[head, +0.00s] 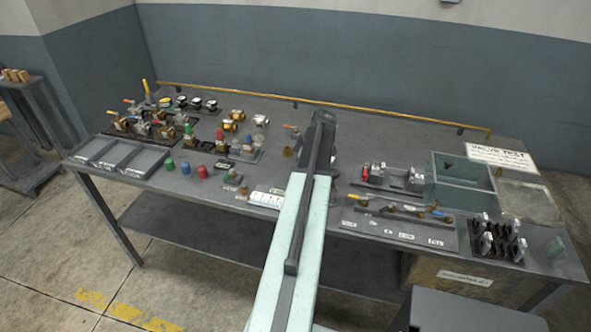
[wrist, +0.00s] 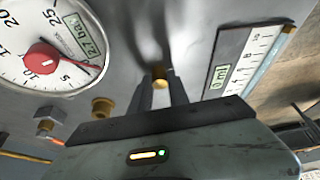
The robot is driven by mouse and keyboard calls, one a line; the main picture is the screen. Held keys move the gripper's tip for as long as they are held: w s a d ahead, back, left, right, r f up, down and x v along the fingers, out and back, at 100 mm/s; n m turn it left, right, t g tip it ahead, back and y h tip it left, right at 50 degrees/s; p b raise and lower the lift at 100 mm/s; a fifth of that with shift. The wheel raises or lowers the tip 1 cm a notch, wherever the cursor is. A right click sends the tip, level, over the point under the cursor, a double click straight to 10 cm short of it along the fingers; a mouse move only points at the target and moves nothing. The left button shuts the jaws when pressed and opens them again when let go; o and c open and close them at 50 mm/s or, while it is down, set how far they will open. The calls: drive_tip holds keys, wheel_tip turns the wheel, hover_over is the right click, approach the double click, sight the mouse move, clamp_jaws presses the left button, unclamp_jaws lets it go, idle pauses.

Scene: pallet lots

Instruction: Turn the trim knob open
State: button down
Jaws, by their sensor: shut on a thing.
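A small brass knob (wrist: 160,73), which looks like the trim knob, sits between the two fingertips of my gripper (wrist: 160,84) in the wrist view. My gripper is shut on it, and the fingers cover its sides. A round white gauge (wrist: 45,45) with a red hub and needle is at the left, with a small display reading about 2.7 bar (wrist: 84,34). In the head view my own arm hides the knob and the fingertips.
In the wrist view, a brass fitting (wrist: 102,107) is left of the fingers and a scale panel (wrist: 243,57) with a 0 ml display is at the right. In the head view, valves crowd the bench (head: 330,205) left and right of my arm; a teal bin (head: 462,166) stands at right.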

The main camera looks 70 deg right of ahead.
drive_tip(key=n, duration=0.2)
drive_tip(key=n+y, duration=0.1)
drive_tip(key=n, duration=0.1)
drive_tip(key=shift+d+g+y, duration=0.2)
drive_tip(key=shift+g+y, duration=0.1)
drive_tip(key=shift+g, duration=0.1)
drive_tip(key=shift+n+g+y, duration=0.4)
drive_tip(key=shift+n+y, duration=0.1)
drive_tip(key=shift+n, duration=1.6)
drive_tip(key=c, duration=1.3)
unclamp_jaws()
drive_tip(key=shift+o, duration=0.2)
drive_tip(key=p+v, duration=0.7)
drive_tip(key=shift+r, duration=0.35)
drive_tip(key=shift+d, duration=0.15)
